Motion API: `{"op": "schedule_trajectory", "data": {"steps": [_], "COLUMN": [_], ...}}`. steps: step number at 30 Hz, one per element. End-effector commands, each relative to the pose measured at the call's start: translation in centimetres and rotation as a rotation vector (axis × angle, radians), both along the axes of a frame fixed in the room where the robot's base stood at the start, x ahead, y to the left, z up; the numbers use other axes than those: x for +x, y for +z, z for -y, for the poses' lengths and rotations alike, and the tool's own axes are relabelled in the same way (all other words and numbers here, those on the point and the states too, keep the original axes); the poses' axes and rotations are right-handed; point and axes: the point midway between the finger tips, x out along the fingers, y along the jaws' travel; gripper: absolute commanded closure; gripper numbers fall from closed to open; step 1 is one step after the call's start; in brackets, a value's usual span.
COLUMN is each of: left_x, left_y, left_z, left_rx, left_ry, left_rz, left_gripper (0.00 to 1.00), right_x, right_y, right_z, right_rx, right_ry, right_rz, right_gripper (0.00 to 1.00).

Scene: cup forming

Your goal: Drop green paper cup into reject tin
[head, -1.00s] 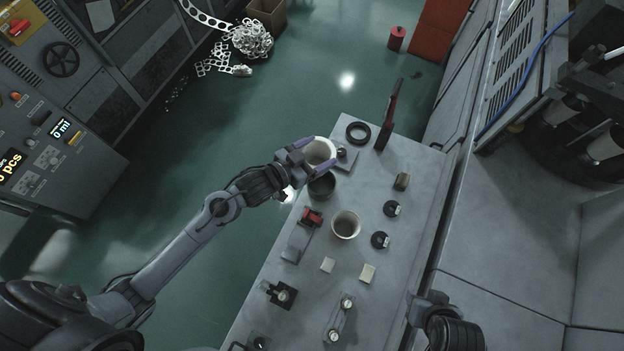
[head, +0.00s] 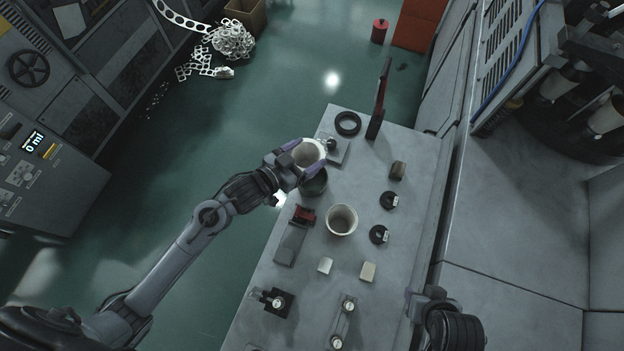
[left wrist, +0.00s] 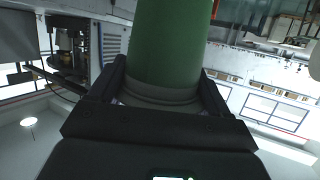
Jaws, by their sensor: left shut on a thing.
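The green paper cup (left wrist: 170,45) shows its green side in the left wrist view, between my fingers. In the head view I see its pale rim and inside (head: 310,152). My left gripper (head: 301,157) is shut on it and holds it near the table's left edge. A dark round container (head: 316,186), which looks like the reject tin, stands just below the cup in the picture, partly hidden by my gripper. I cannot tell how high the cup is above it. My right gripper (head: 424,303) is at the lower right, away from these; its fingers are unclear.
On the grey table (head: 300,330) stand a cream open cup (head: 341,220), a black ring (head: 347,123), an upright dark red-edged plate (head: 379,100), a red-topped device (head: 303,215) and small blocks (head: 368,271). Green floor lies left of the table.

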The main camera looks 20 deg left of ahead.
Motion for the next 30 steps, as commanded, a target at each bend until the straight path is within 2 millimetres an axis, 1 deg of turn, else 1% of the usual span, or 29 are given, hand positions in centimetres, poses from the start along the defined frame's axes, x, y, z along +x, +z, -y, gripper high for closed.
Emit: {"op": "schedule_trajectory", "data": {"steps": [3, 4, 7, 8, 16, 20, 23, 30], "left_x": [0.0, 0.0, 0.0, 0.0, -0.1, -0.8, -2.0, -5.6], "left_y": [0.1, 0.1, 0.1, 0.1, 0.1, 0.3, 0.6, 1.8], "left_z": [0.0, 0.0, 0.0, 0.0, -0.1, -0.5, -1.0, -2.8], "left_rx": [0.0, 0.0, 0.0, 0.0, 0.0, 0.001, 0.0, 0.002], "left_ry": [0.0, 0.0, 0.0, 0.0, 0.0, 0.001, 0.0, 0.0], "left_rz": [0.0, 0.001, 0.0, 0.0, 0.0, -0.001, -0.001, -0.002], "left_gripper": [0.55, 0.18, 0.03, 0.0, 0.0, 0.0, 0.0, 0.0], "right_x": [0.0, 0.0, 0.0, 0.0, 0.0, 0.0, 0.0, 0.0], "right_y": [0.1, 0.1, 0.1, 0.1, 0.1, 0.1, 0.1, 0.3], "right_z": [0.0, 0.0, 0.0, 0.0, 0.1, 0.2, 0.3, 0.2], "right_rx": [0.0, 0.0, 0.0, 0.0, -0.006, -0.009, -0.011, -0.009], "right_ry": [0.0, 0.0, 0.0, 0.0, 0.004, 0.006, 0.007, 0.006], "right_rz": [0.0, 0.0, 0.0, 0.0, 0.001, 0.001, 0.002, 0.001], "right_gripper": [0.57, 0.57, 0.57, 0.57, 0.57, 0.57, 0.57, 0.57]}}
